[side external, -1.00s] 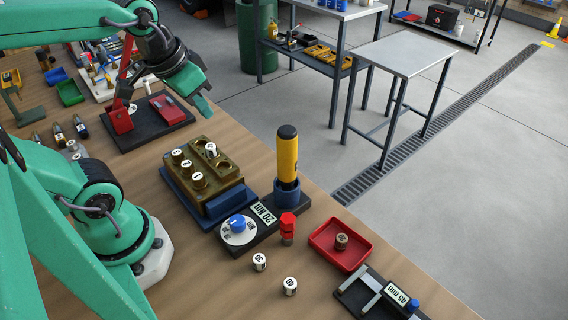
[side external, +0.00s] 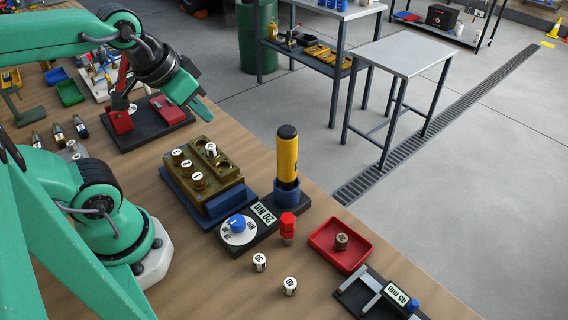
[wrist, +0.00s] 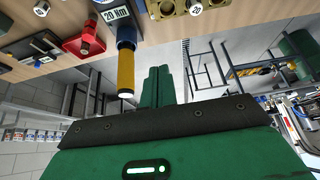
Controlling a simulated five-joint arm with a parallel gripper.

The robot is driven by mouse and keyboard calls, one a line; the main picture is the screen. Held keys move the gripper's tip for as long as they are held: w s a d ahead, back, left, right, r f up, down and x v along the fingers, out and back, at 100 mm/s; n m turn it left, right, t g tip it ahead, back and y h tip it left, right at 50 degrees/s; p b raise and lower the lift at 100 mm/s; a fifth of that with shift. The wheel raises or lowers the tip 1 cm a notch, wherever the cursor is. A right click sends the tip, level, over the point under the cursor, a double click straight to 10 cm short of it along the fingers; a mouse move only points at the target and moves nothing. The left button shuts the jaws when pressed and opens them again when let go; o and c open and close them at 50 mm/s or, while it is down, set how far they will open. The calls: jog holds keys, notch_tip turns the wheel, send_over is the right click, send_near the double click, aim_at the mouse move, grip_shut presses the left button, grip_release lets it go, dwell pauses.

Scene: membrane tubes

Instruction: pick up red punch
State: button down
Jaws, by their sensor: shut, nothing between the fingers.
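The red punch (side external: 288,227) stands upright on the wooden bench in the side external view, in front of the blue-based yellow-handled tool (side external: 287,157). My gripper (side external: 207,114) is up and to the left of it, in the air above the back of the bench, well apart from the punch. Its green fingers are shut and empty; they also show in the wrist view (wrist: 161,84).
A brass block (side external: 202,170) with several numbered cylinders stands left of the yellow-handled tool. A red tray (side external: 322,238) holding a small cylinder lies right of the punch. Two loose numbered cylinders (side external: 260,262) (side external: 290,286) stand in front. A 45 mm gauge (side external: 397,293) lies at the bench's right edge.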

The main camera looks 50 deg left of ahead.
dwell(0.4)
jog(key=c, duration=1.4)
grip_release()
jog(key=shift+o, duration=0.2)
notch_tip(320, 180, up, 5)
jog(key=n+g, duration=0.2)
jog(key=g, duration=0.4)
send_over(288, 218)
notch_tip(288, 218, down, 21)
jog(key=shift+f, duration=0.15)
